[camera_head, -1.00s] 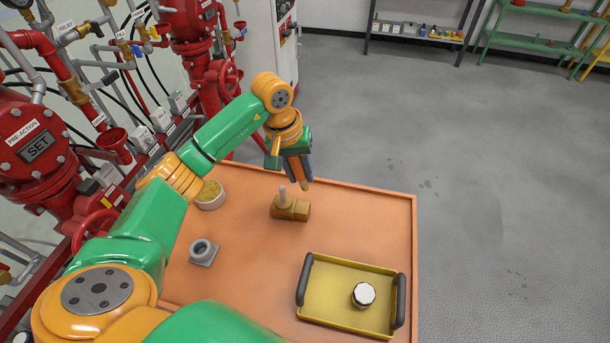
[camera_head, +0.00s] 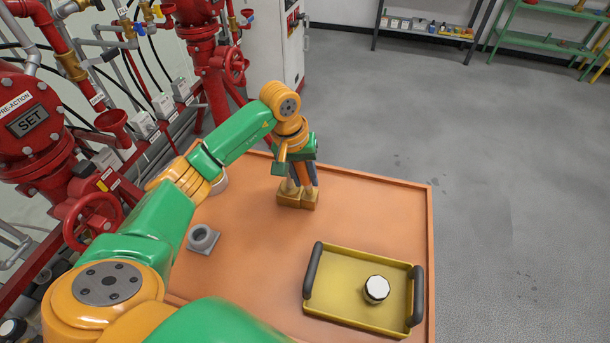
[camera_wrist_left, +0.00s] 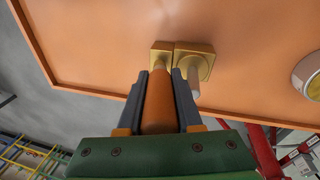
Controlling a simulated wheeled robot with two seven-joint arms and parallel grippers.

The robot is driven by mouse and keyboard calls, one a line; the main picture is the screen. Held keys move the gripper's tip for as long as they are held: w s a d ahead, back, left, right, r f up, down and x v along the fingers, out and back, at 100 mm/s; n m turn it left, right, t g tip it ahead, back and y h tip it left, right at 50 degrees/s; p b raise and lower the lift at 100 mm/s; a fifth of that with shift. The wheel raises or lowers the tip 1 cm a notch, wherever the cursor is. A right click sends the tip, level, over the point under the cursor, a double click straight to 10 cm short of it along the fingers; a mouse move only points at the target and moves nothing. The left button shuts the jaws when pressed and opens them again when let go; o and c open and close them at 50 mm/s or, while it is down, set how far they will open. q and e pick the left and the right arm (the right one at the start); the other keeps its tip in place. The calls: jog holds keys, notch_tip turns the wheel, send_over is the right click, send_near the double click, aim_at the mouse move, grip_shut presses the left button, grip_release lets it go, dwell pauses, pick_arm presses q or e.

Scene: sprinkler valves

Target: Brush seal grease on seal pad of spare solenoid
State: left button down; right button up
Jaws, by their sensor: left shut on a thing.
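My left gripper (camera_head: 301,178) is shut on a brush with an orange-brown handle, and the handle (camera_wrist_left: 158,105) shows between the fingers in the left wrist view. The brush points down at a brass block with a pale upright stem, likely the spare solenoid (camera_head: 297,201), also in the wrist view (camera_wrist_left: 205,65). The brush tip is at or just over the block beside the stem; I cannot tell whether they touch. A round tub (camera_head: 219,184) is mostly behind my left arm; its yellowish contents show in the wrist view (camera_wrist_left: 311,78). My right gripper is not in view.
A grey ring-shaped fitting (camera_head: 203,238) lies on the orange table (camera_head: 380,205). A yellow tray (camera_head: 345,277) with dark handles holds a white-topped jar (camera_head: 377,289). Red valves and pipes (camera_head: 90,210) stand close along the left. The table's right part behind the tray is clear.

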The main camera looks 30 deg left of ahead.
pick_arm(q)
jog(key=shift+w, duration=0.1)
dwell(0.3)
jog(key=shift+w+d+f+b, duration=0.1)
jog(key=shift+w+d+b, duration=0.15)
jog(key=shift+w+b, duration=0.15)
jog(key=shift+w, duration=0.2)
jog(key=shift+f, duration=0.1)
jog(key=shift+s+d, duration=0.25)
jog(key=shift+s, duration=0.95)
